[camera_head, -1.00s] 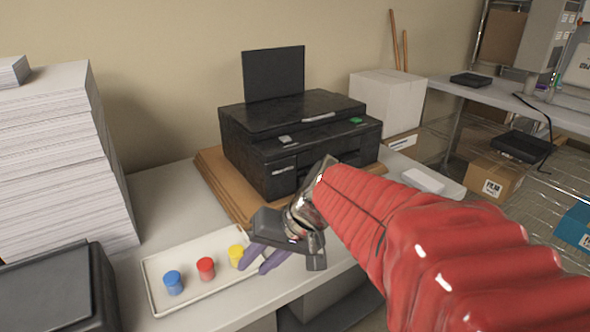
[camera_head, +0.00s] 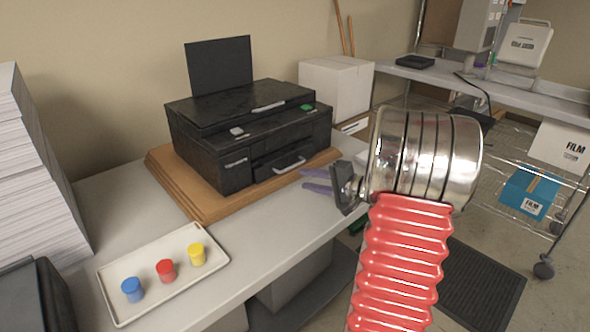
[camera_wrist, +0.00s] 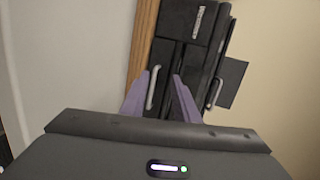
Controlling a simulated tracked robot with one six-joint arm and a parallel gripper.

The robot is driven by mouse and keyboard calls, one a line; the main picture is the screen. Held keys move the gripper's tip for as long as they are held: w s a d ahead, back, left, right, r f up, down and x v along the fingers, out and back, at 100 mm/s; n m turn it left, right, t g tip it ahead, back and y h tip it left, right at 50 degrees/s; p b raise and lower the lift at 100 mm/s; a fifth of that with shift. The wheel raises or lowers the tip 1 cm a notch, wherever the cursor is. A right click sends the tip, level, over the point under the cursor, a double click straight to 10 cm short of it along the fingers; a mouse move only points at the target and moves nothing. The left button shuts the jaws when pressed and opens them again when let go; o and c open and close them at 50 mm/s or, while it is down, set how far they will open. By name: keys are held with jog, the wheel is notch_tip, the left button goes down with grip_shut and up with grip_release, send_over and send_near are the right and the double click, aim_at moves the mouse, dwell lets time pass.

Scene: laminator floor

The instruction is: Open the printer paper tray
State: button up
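The black printer (camera_head: 215,165) stands on a wooden board on the table. Its paper tray is low on the front, with a silver bar handle (camera_head: 290,165), and looks shut. My gripper (camera_head: 308,180) is in front of the tray, to the right of the handle in the head view. Its purple fingers are apart with nothing between them. In the wrist view the printer appears turned on its side. There the tray handle (camera_wrist: 152,90) shows between the fingertips (camera_wrist: 160,85), nearer the left one. I see no contact with it.
The wooden board (camera_head: 200,207) juts out under the printer. A white tray (camera_head: 135,315) with blue, red and yellow pots lies at the front left. Paper stacks (camera_head: 35,180) stand at the left. A white box (camera_head: 335,90) is behind right.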

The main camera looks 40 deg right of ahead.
jog(key=s+d+f+m+t+h, duration=0.1)
jog(key=d+m+h, duration=0.1)
jog(key=d, duration=0.4)
jog(key=shift+s+d+f, duration=0.25)
jog(key=shift+s+d, duration=0.05)
jog(key=shift+s, duration=0.1)
jog(key=shift+w, duration=0.1)
send_near(295, 166)
jog(key=x, duration=0.8)
jog(key=shift+a, duration=0.1)
grip_shut()
jog(key=shift+f, duration=0.1)
